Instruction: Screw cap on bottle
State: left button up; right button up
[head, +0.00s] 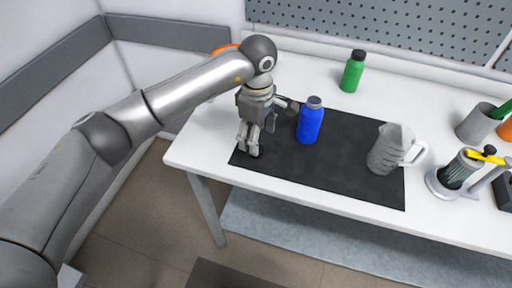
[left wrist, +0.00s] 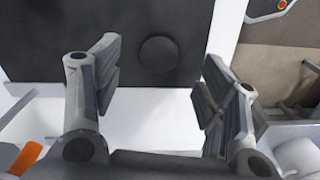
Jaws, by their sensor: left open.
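A blue bottle (head: 310,124) with a dark grey top (head: 314,102) stands upright on the black mat (head: 350,180). I cannot tell whether that top is a neck or a cap. My left gripper (head: 249,148) points down over the mat's left end, left of the bottle, with its fingers spread. In the left wrist view, a dark round disc (left wrist: 158,54), looking like a cap, lies flat on the mat. It shows between the open fingers of the left gripper (left wrist: 161,70), which hold nothing. In the head view the gripper hides the disc. My right gripper is out of view.
A green bottle (head: 352,74) with a black cap stands behind the mat. A grey jug (head: 388,150) stands on the mat's right part. A clear press-like vessel (head: 458,175) and a grey cup (head: 477,124) are at the right. The white table (head: 300,190) has bare room at the back left.

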pick_arm(q)
notch_tip(320, 180, down, 4)
jog(key=shift+r+p, duration=0.15)
jog(key=shift+p, duration=0.7)
jog(key=shift+f, duration=0.5)
jog(key=c, duration=0.8)
